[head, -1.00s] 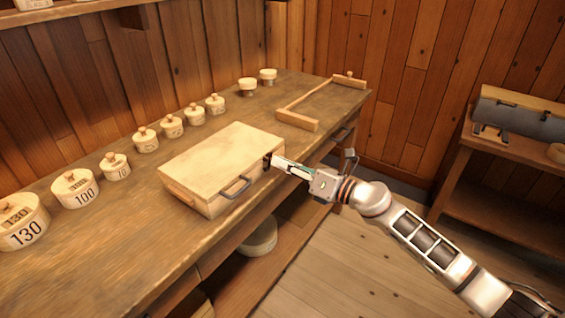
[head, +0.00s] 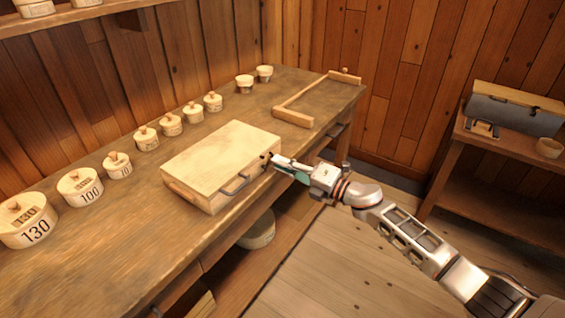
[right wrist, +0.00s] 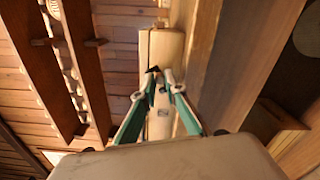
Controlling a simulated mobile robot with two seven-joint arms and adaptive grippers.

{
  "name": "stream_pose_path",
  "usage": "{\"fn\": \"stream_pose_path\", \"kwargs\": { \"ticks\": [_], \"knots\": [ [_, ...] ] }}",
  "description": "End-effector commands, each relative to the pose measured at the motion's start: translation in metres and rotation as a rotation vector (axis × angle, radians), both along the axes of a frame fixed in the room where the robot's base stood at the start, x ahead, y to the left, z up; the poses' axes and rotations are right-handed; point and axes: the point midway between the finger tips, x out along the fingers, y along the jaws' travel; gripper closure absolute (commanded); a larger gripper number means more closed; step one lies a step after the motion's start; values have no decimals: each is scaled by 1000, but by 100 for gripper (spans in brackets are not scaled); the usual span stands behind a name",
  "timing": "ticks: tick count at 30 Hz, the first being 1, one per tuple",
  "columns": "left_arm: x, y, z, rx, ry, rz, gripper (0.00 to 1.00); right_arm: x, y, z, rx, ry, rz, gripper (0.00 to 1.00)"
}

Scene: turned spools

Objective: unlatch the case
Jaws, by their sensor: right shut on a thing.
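The pale wooden case (head: 222,160) lies closed and flat on the workbench, with a dark handle (head: 236,184) on its front side. A small dark latch (head: 264,156) sits near the front side's right end. My right gripper (head: 275,162) reaches in from the right and is shut on the latch. In the right wrist view the fingertips (right wrist: 160,84) close around the dark latch (right wrist: 153,70) against the pale case (right wrist: 165,48). The fingers partly hide the latch. My left gripper is not in view.
The workbench (head: 110,225) carries several round lidded boxes (head: 80,187) behind and left of the case. A wooden frame (head: 294,117) lies beyond it. A round container (head: 258,232) stands on the shelf below. A side bench (head: 480,135) is at the right, with open floor between.

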Motion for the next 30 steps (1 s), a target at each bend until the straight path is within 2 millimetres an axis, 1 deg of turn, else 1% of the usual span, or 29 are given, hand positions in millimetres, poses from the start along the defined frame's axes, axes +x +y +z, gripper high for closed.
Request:
{"fn": "stream_pose_path", "kwargs": {
  "ticks": [17, 18, 19, 27, 30],
  "knots": [
    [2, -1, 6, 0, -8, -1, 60, 0, 0, -2, 16, 23, 0, 100],
    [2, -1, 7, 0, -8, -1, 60, 0, 0, -2, 16, 23, 0, 78],
    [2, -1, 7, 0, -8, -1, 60, 0, 0, -2, 16, 23, 0, 71],
    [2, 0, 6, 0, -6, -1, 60, 0, 0, -2, 16, 23, 0, 71],
    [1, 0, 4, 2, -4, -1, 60, -2, -3, -2, 14, 23, -1, 71]
  ]
}}
